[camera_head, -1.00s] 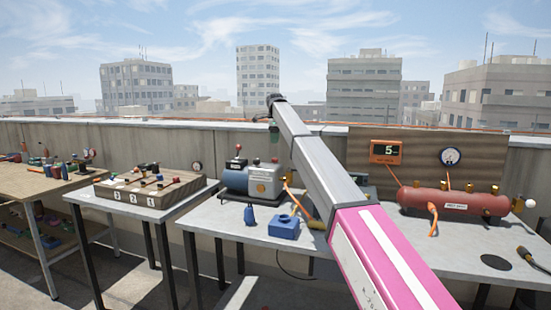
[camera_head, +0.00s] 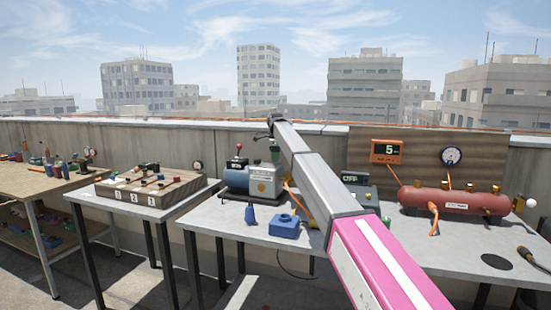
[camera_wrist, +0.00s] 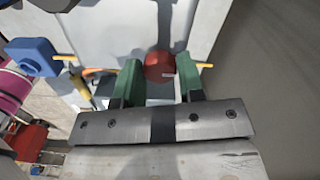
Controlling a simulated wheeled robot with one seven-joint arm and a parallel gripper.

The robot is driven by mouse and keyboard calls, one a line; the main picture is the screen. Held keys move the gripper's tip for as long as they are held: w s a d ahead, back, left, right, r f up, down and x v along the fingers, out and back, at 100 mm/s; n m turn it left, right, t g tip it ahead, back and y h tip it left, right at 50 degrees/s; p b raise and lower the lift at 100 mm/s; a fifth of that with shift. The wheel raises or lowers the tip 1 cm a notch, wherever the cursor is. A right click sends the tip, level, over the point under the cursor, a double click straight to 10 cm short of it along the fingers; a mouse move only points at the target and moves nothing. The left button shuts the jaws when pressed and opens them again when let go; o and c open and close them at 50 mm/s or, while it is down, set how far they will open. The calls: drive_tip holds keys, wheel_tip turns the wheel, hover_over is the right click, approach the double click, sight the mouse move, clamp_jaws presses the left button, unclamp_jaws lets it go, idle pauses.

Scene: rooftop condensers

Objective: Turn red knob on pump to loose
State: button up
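The pump (camera_head: 240,182), a blue and grey unit with a pale front panel, stands at the left of the middle table. A round red knob (camera_wrist: 159,65) with a pale pointer mark shows in the wrist view. It sits between the two green fingers of my gripper (camera_wrist: 160,76), which are spread apart with a gap to either side. I cannot tell how far the fingertips are above or around it. In the head view, my gripper (camera_head: 275,150) is just above the right end of the pump and covers part of its top.
A blue block (camera_head: 284,226) and a small blue bottle (camera_head: 250,215) stand in front of the pump. A red tank (camera_head: 455,201) and a box with a display (camera_head: 352,179) are to the right.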

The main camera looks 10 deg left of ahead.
drive_tip(key=c, duration=0.4)
